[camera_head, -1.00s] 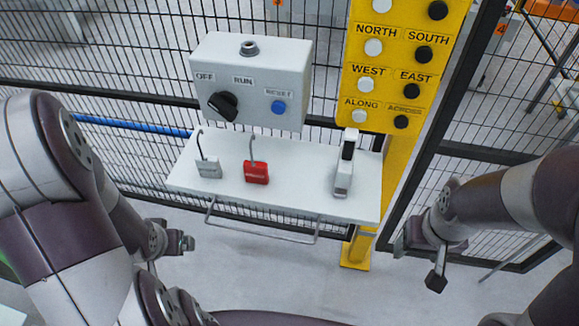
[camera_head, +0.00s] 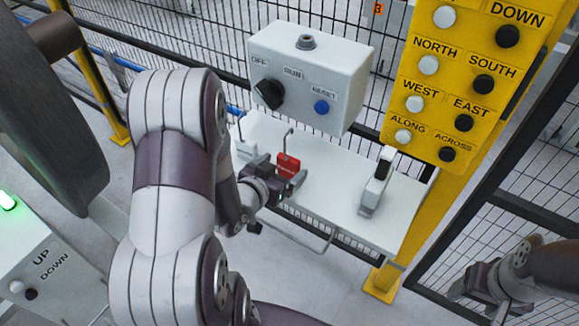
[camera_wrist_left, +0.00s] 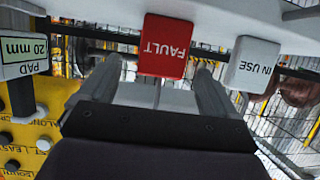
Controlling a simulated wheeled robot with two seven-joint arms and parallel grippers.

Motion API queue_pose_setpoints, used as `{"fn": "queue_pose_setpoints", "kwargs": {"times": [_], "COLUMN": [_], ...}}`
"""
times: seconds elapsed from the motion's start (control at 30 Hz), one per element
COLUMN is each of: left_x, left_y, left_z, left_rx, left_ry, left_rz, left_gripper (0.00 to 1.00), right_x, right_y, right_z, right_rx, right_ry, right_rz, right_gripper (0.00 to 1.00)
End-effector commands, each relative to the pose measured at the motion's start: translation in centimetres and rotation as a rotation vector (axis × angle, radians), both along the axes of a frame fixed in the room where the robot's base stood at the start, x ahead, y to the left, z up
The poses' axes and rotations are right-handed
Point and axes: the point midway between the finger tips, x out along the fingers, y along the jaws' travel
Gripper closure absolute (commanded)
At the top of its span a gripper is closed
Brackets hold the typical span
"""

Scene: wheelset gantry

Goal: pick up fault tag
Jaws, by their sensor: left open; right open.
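The red fault tag (camera_head: 288,163) stands by its hook on the white shelf, under the switch box. In the left wrist view the tag (camera_wrist_left: 166,46), lettered FAULT, appears upside down, with a finger to each side of its lower part. My left gripper (camera_head: 279,181) is open at the tag, at the shelf's front edge, and partly hides it. I see no grip on the tag; whether the fingers touch it I cannot tell. My right gripper (camera_head: 476,287) is open and empty at the lower right, away from the shelf.
On the shelf (camera_head: 330,180) are a grey-white IN USE tag (camera_wrist_left: 252,64), left of the fault tag, and a PAD 20 mm piece (camera_head: 374,190) to the right. A switch box (camera_head: 345,75) and yellow button panel (camera_head: 455,90) stand behind. A wire handle hangs in front.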

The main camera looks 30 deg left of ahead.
Motion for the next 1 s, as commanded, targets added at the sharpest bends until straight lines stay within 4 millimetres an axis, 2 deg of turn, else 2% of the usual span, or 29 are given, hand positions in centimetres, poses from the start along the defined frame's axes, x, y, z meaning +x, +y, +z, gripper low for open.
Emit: {"fn": "queue_pose_setpoints", "kwargs": {"times": [0.2, 0.47, 0.63, 0.67, 1.0], "left_x": [3.5, 4.0, 4.0, 4.0, 4.0], "left_y": [0.0, 0.0, 0.0, 0.0, 0.0], "left_z": [-1.8, -1.9, -1.9, -1.9, -1.4], "left_rx": [0.0, 0.0, 0.0, 0.0, 0.0], "left_ry": [0.002, 0.001, 0.001, 0.001, 0.0], "left_rz": [-0.002, 0.0, 0.0, 0.0, 0.0], "left_gripper": [0.08, 0.08, 0.61, 0.65, 0.65], "right_x": [0.0, 0.0, 0.0, 0.0, 0.0], "right_y": [0.0, 0.0, 0.0, 0.0, 0.0], "right_z": [-0.5, -0.5, -0.5, -0.5, -0.3], "right_rx": [0.0, 0.0, 0.0, 0.0, 0.0], "right_ry": [0.0, 0.0, 0.0, 0.0, 0.0], "right_rz": [0.0, 0.0, 0.0, 0.0, 0.0], "right_gripper": [0.34, 0.34, 0.34, 0.34, 0.34]}}
